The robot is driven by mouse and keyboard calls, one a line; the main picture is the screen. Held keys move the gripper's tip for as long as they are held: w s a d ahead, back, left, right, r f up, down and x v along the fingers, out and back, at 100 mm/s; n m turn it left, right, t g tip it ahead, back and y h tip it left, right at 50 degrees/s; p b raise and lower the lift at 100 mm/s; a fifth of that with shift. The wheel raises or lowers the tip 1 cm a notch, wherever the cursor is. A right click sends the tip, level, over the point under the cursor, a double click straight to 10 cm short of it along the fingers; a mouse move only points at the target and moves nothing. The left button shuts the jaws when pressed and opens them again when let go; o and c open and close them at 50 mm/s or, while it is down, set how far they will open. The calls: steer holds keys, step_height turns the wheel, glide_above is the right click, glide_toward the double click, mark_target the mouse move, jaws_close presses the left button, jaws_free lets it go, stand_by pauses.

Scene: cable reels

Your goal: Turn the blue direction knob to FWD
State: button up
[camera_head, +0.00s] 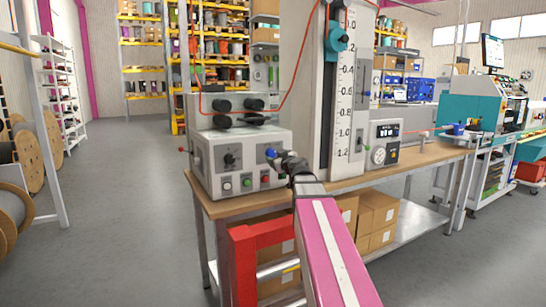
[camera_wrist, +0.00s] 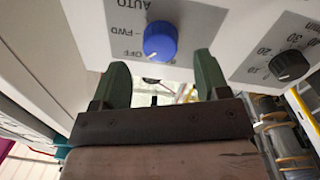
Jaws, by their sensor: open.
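The blue direction knob (camera_wrist: 160,41) is on the pale front panel of a control box, beside the printed words OFF, FWD and AUTO. My gripper (camera_wrist: 162,68) is open and empty. Its two dark green fingers stand apart to either side of the knob's line, with their tips just short of the knob in the picture. No contact shows. In the head view the blue knob (camera_head: 270,153) shows at the panel's upper right, with my gripper (camera_head: 284,158) close beside it, partly hiding the panel there.
A black knob (camera_wrist: 288,66) with a numbered dial lies right of the blue knob. The control box (camera_head: 215,160) also carries a green button (camera_head: 247,182) and black rollers on top. It stands on a wooden bench (camera_head: 350,182) beside a tall scale. Open floor lies left.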

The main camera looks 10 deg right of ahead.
mark_target(272, 155)
steer(key=x, duration=0.4)
steer(key=shift+w, duration=0.25)
steer(key=c, duration=0.9)
steer(key=shift+a+m, duration=0.1)
steer(key=shift+m, duration=0.2)
steer(key=m, duration=0.3)
steer(key=shift+m, duration=2.5)
